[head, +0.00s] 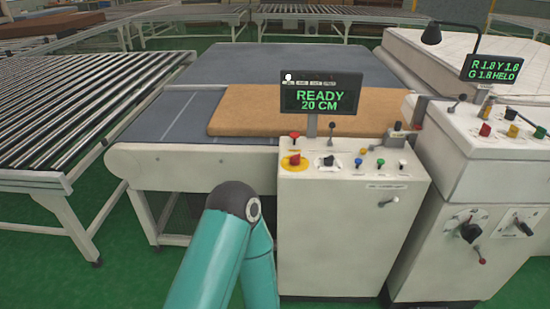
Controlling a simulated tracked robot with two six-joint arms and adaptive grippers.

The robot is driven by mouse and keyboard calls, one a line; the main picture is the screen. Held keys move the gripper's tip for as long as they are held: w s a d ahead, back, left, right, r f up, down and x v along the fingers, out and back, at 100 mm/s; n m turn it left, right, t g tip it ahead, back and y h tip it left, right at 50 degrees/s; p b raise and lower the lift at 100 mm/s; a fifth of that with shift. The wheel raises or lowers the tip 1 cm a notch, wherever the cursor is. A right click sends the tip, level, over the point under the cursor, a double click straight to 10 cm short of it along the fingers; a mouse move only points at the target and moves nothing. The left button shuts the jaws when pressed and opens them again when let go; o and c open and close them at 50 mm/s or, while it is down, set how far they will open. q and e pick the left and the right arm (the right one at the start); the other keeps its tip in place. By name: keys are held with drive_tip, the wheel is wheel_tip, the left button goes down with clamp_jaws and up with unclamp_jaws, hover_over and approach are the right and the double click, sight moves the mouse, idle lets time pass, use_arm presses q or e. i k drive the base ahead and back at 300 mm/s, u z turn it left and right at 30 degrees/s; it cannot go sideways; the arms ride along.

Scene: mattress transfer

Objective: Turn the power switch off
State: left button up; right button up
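I cannot tell for sure which control is the power switch. The middle console (352,235) has a black rotary knob (327,161) on its top, beside a red mushroom button (295,161) on a yellow base. A small white lever (388,202) with a dark tip sits on its front face under a label too small to read. The right console (475,190) has a large black rotary switch (470,232) and a second black knob (523,228) on its front. The middle display (320,96) reads READY 20 CM. Neither gripper shows; a teal arm link of mine stands before the middle console.
A brown mattress (240,112) lies on the grey conveyor (180,135) behind the middle console. A roller conveyor (80,115) is at the left. The right display (492,70) reads R 1.8 Y 1.6, G 1.8 HELD. Green floor (130,275) is open at the lower left.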

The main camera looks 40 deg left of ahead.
sight(294, 160)
drive_tip(key=u, duration=3.65)
drive_tip(key=k, duration=0.1)
drive_tip(key=z, duration=2)
drive_tip(key=i, duration=0.8)
